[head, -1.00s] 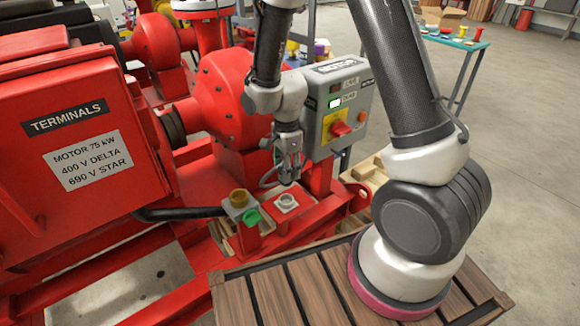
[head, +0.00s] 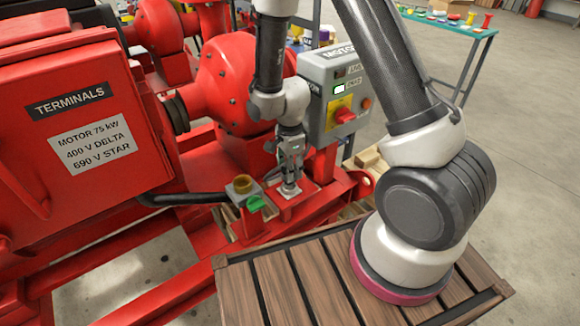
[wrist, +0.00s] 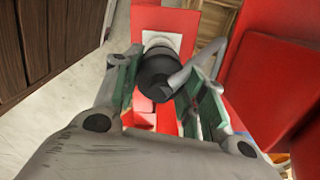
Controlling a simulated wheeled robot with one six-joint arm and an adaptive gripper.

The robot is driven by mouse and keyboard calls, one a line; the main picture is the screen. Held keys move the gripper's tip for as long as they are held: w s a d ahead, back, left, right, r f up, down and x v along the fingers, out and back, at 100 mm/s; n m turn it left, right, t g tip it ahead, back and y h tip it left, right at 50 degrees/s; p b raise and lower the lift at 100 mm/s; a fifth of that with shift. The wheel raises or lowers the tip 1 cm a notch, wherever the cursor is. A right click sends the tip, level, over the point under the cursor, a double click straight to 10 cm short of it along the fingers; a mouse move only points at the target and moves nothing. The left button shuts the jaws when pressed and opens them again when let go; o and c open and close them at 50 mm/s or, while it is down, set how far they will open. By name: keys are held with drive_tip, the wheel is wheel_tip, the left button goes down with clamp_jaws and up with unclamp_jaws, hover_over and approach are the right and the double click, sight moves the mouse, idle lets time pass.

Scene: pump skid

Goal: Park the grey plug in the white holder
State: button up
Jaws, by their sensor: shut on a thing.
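The white holder (head: 286,193) is a small square fitting on the red skid bracket; it also shows in the wrist view (wrist: 176,40). My gripper (head: 290,172) points down right over it in the head view. In the wrist view my gripper (wrist: 165,85) is shut on the dark grey plug (wrist: 158,72), which sits between the green-lined fingers. A grey arm-like piece slants off the plug to the right. The plug's far end overlaps the holder's white plate. How deep it sits in the holder is hidden.
A yellow-brown round fitting (head: 242,186) with a green flap (head: 255,203) stands just left of the holder. The grey motor control box (head: 338,95) is close behind at the right. A black cable (head: 180,199) and the red terminals box (head: 75,120) lie left.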

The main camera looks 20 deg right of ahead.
drive_tip(key=shift+f, duration=1.7)
idle(0.6)
drive_tip(key=o, duration=1.2)
drive_tip(key=shift+r, duration=0.1)
wheel_tip(320, 180, up, 12)
drive_tip(key=shift+f, duration=0.1)
